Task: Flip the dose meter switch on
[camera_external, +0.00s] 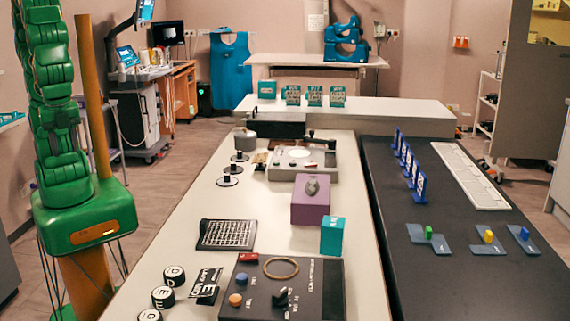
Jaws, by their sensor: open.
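A dark control panel (305,272) lies on the near end of the white table. It carries a black switch lever (282,298), a red rocker-like part (248,257), a blue button (242,278), an orange button (235,299) and a tan ring (281,267). Its labels are too small to read. I cannot tell whether this is the dose meter, or which way its lever is set. A grey device with a round pale dial (300,153) sits farther back on the same table. My green arm rises at the left, beside the table; my gripper is not in view.
The white table (170,265) also holds a purple box (311,205), a teal box (332,236), a black grid plate (227,234), and several lettered black cylinders. A dark table (480,285) at right holds blue stands and coloured blocks on plates.

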